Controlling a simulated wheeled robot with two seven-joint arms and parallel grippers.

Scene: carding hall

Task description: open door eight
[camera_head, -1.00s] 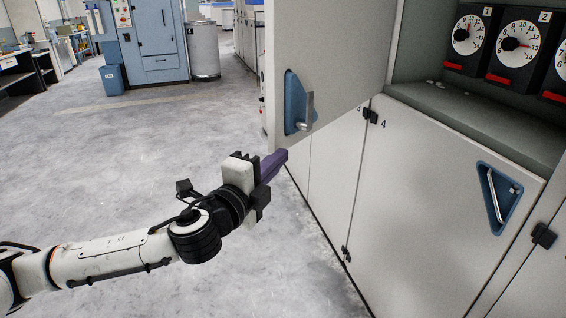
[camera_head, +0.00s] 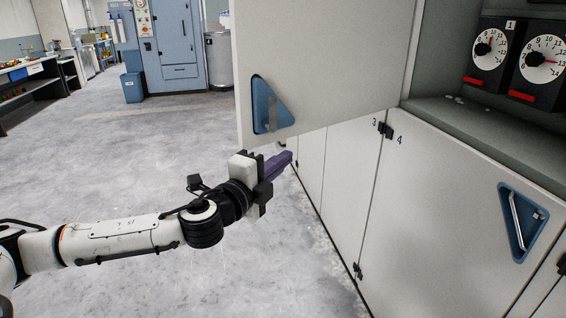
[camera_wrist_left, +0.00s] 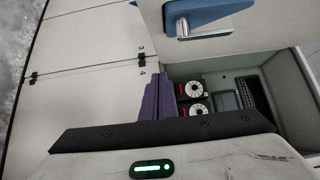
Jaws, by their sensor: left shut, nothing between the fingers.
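An upper cabinet door (camera_head: 330,60) stands swung open. Its number does not show, so I cannot tell whether it is door eight. Its blue triangular recess with a metal handle (camera_head: 268,110) is near its lower free corner. The handle also shows at the top of the left wrist view (camera_wrist_left: 185,28). My left gripper (camera_head: 288,159) has its purple fingers shut and empty, just below the door's lower edge and below the handle. Those fingers also show in the left wrist view (camera_wrist_left: 160,98), pointing towards the open compartment. My right gripper is not in view.
The opened compartment (camera_head: 470,120) holds dials marked 1 and others. Below it, closed lower doors (camera_head: 430,200) include one marked 4, with its own blue recessed handle (camera_head: 522,222). The grey floor (camera_head: 130,180) to the left is clear. Blue cabinets (camera_head: 175,45) and a bin stand at the back.

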